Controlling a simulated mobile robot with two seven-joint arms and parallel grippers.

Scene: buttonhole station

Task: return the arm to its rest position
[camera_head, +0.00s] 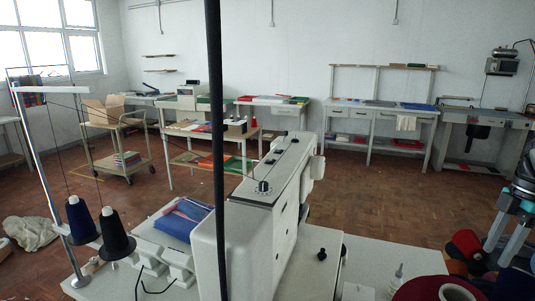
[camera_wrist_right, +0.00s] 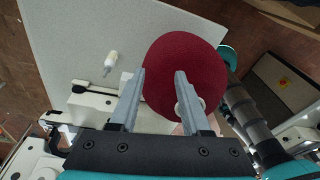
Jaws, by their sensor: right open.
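My right gripper (camera_wrist_right: 160,74) is open in the right wrist view. Its two grey fingers stand apart with nothing held between them. A large dark red round thing (camera_wrist_right: 185,45) lies beyond the fingers, partly hidden by them; whether they touch it I cannot tell. A dark red round thing with a pale centre also shows at the lower right of the head view (camera_head: 425,290). My right arm (camera_head: 520,195), with grey and teal parts, shows at the right edge of the head view. My left gripper is not in view.
A white sewing machine (camera_head: 255,215) stands on the pale table (camera_head: 375,255). A small white bottle (camera_head: 397,279) stands right of it; the wrist view shows it too (camera_wrist_right: 111,63). Dark thread cones (camera_head: 115,238) stand at left. A dark upright pole (camera_head: 216,150) crosses the head view.

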